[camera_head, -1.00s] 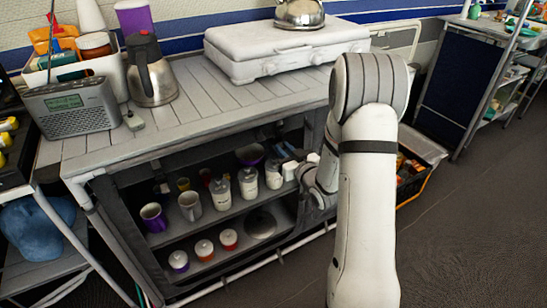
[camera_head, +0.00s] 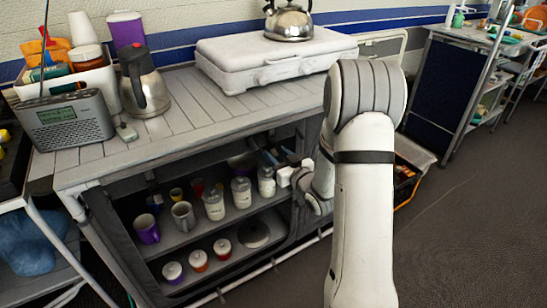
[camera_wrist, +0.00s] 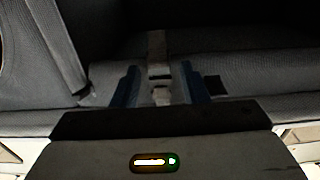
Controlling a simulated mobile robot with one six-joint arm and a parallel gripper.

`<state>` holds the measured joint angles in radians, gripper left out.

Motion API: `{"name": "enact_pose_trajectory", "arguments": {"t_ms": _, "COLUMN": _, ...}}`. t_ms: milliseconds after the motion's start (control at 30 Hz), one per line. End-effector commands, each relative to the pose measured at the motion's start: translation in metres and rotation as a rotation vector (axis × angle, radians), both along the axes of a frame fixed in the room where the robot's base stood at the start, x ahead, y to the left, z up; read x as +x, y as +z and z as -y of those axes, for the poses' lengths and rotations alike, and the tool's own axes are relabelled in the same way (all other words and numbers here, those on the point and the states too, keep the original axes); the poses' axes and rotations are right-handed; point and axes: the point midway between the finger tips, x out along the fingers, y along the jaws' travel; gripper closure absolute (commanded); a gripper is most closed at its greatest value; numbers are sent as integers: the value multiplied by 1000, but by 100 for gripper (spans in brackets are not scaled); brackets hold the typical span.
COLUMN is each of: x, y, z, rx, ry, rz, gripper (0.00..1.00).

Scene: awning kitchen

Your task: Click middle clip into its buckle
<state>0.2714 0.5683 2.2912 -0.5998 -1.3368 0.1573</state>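My gripper (camera_wrist: 160,80) has its two blue fingers apart in the wrist view, one on each side of a small pale clip (camera_wrist: 161,96). I see dark gaps beside the clip, so the fingers do not seem to press on it. A pale strap with a buckle-like piece (camera_wrist: 159,71) lies just beyond the clip, in line with it. Whether the two are joined is too dark to tell. In the head view my gripper (camera_head: 272,158) is at the right part of the shelf opening under the counter. The clip and buckle cannot be made out there.
The upper shelf holds mugs (camera_head: 182,216) and white-lidded jars (camera_head: 214,205) left of my gripper. Small lidded pots (camera_head: 222,248) stand on the lower shelf. The slatted counter (camera_head: 190,125) is above, with a kettle (camera_head: 289,20) on a white case (camera_head: 270,62). Floor (camera_head: 460,230) at right is clear.

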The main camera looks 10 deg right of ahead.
Motion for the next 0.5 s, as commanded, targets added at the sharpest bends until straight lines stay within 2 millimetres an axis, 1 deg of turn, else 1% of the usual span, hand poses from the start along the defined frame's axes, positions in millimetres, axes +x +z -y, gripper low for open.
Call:
{"name": "enact_pose_trajectory", "arguments": {"t_ms": 67, "x": -6, "y": 0, "z": 3, "rx": 0, "ry": -3, "rz": -1, "gripper": 60}}
{"name": "enact_pose_trajectory", "arguments": {"t_ms": 167, "x": -21, "y": 1, "z": 8, "rx": 0, "ry": -4, "rz": -2, "gripper": 60}}
{"name": "enact_pose_trajectory", "arguments": {"t_ms": 300, "x": -45, "y": 1, "z": 15, "rx": 1, "ry": -3, "rz": -1, "gripper": 60}}
{"name": "enact_pose_trajectory", "arguments": {"t_ms": 400, "x": -60, "y": 1, "z": 19, "rx": 1, "ry": -2, "rz": -1, "gripper": 60}}
{"name": "enact_pose_trajectory", "arguments": {"t_ms": 500, "x": -71, "y": 1, "z": 22, "rx": 1, "ry": -2, "rz": 0, "gripper": 60}}
